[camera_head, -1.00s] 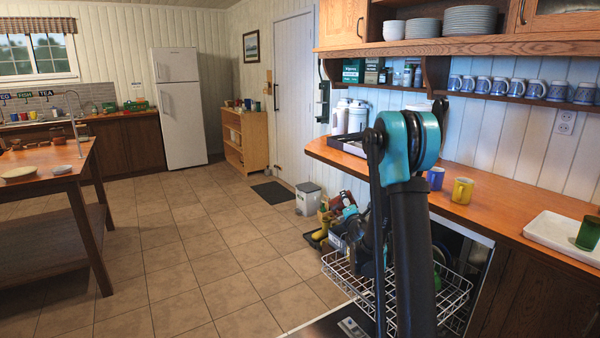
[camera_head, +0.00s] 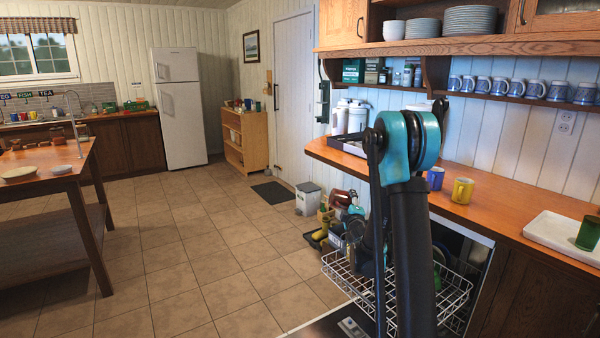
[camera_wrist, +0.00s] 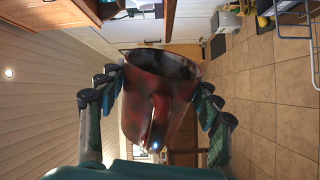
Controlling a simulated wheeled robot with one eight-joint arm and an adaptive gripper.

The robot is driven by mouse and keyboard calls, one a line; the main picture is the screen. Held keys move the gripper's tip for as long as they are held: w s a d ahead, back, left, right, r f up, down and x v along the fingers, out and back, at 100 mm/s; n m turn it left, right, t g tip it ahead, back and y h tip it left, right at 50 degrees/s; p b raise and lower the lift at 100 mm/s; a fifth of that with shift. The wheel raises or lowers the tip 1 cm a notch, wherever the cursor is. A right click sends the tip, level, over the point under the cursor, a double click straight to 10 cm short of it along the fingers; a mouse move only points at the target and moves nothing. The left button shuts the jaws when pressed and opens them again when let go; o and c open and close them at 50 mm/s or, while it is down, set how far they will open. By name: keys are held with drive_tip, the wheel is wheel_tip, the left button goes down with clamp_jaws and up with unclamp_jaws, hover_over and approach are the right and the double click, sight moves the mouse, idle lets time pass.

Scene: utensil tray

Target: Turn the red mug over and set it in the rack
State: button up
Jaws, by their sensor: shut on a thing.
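The red mug (camera_wrist: 155,105) fills the middle of the wrist view, dark red and glossy. My gripper (camera_wrist: 160,82) is shut on it, with fingers on both sides. Its open rim faces the top of this sideways picture, so the mug lies roughly on its side, and its handle faces the camera.
The wooden counter (camera_head: 500,215) on the right holds a blue mug (camera_head: 435,178), a yellow mug (camera_head: 462,190) and a white tray (camera_head: 560,236) with a green cup (camera_head: 588,234). A bin (camera_head: 308,198) and a crate of items stand on the floor behind the rack. The floor to the left is clear.

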drive_tip(key=m, duration=0.3)
drive_tip(key=shift+m, duration=1)
drive_tip(key=m, duration=0.3)
drive_tip(key=shift+m, duration=0.5)
drive_tip(key=m, duration=0.6)
